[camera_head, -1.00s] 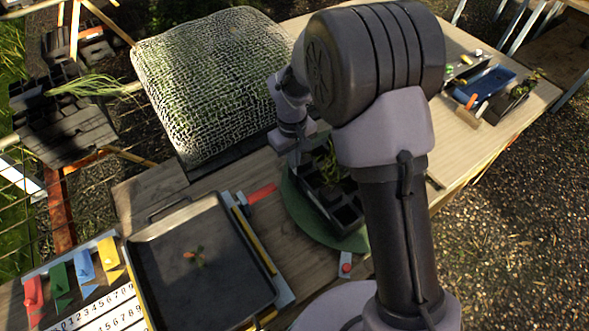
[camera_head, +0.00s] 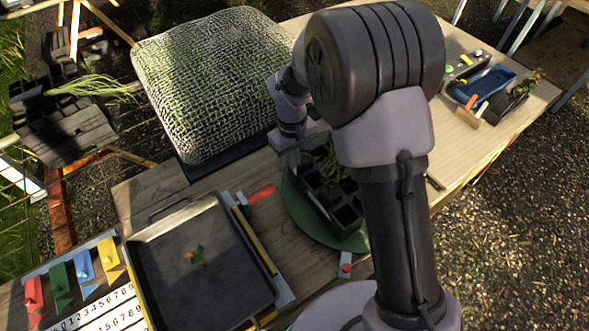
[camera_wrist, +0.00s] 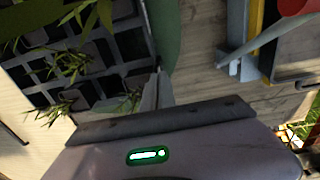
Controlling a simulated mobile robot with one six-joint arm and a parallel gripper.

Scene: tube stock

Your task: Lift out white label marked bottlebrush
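A dark cell tray (camera_head: 347,217) with green seedlings stands on a round green base (camera_head: 355,243), partly hidden behind my arm. The tray (camera_wrist: 97,92) and the green base (camera_wrist: 170,30) also show in the wrist view. My gripper (camera_wrist: 157,90) is over the tray's edge. A pale pointed shape rises at its front; I cannot tell whether it is fingertips or a label. No lettering reading bottlebrush can be made out in either view. In the head view my gripper (camera_head: 300,152) is small and partly hidden, so its opening does not show.
A mesh-covered mound (camera_head: 210,85) stands behind. At the front left are a black metal tray (camera_head: 150,262), coloured tags (camera_head: 84,265) and a number sheet (camera_head: 105,312). A blue tray (camera_head: 482,82) lies at the far right. The right part of the bench has bare wood.

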